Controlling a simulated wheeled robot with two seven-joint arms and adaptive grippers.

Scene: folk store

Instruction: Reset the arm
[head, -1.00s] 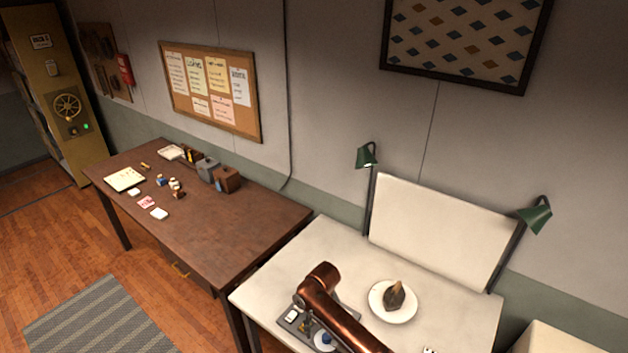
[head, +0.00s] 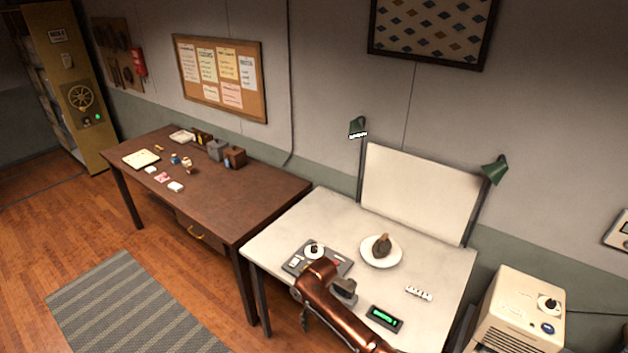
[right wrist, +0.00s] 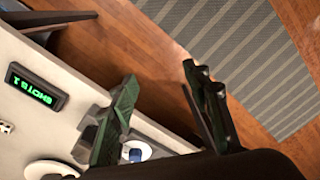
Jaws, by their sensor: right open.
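My copper right arm (head: 338,312) comes in from the bottom of the head view and reaches over the front edge of the white table (head: 312,215). Its gripper (head: 304,318) is small and dark there, partly hidden by the arm. In the right wrist view the gripper (right wrist: 160,72) is open, its two dark green fingers apart with nothing between them. Wooden floor and the table edge show past the fingers. My left gripper is not in view.
The table holds a control panel (head: 297,262) with a knob, a plate (head: 395,258) with a dark lump, a green-lit display (head: 384,318) and a small white strip (head: 418,293). A beige machine (head: 515,312) stands right. A brown desk (head: 225,205) stands left.

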